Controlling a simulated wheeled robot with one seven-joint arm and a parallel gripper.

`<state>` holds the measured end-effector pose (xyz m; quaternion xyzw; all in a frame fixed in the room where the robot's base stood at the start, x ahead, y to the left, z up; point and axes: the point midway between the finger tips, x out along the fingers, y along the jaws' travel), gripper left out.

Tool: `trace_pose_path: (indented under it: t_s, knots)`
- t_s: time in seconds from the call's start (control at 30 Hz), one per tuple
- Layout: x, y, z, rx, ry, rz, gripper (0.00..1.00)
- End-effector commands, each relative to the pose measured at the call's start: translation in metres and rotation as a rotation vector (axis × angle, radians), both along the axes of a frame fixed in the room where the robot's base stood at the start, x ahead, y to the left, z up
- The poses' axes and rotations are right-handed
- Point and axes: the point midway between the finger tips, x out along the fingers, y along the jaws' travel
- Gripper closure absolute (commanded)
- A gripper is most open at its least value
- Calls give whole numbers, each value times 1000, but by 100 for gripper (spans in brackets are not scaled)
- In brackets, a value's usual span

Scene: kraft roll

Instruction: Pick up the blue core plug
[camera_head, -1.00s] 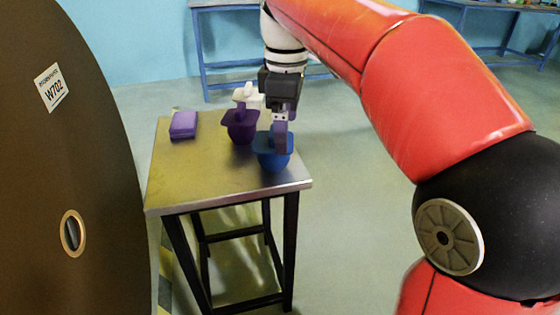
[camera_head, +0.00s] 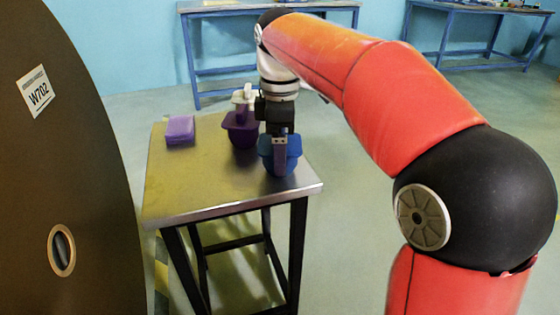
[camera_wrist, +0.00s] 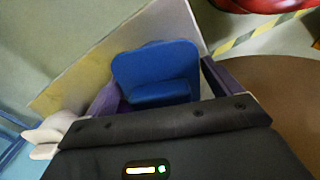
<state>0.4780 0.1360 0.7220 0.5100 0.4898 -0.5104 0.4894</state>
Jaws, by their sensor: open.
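The blue core plug (camera_head: 294,160) stands near the front right corner of the small metal-topped table in the head view. In the wrist view the blue core plug (camera_wrist: 155,62) shows a square flange with a raised grip bar. My gripper (camera_head: 280,168) points down at the plug and hides part of it. In the wrist view my gripper (camera_wrist: 160,90) is open, with one finger left and one right of the grip bar. Whether the fingers touch the plug cannot be told.
A purple plug (camera_head: 241,134) stands just behind the blue one, with a white plug (camera_head: 245,95) behind it. A purple block (camera_head: 180,130) lies at the table's back left. The table (camera_head: 185,190) is clear at front left. A large brown roll (camera_head: 70,170) stands to its left.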

Motion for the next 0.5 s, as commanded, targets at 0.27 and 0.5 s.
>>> trace_pose_path:
  t_s: [0.27,0.5]
  knots:
    - [0,0,1,0,-1,0,34]
    - [0,0,1,0,-1,0,49]
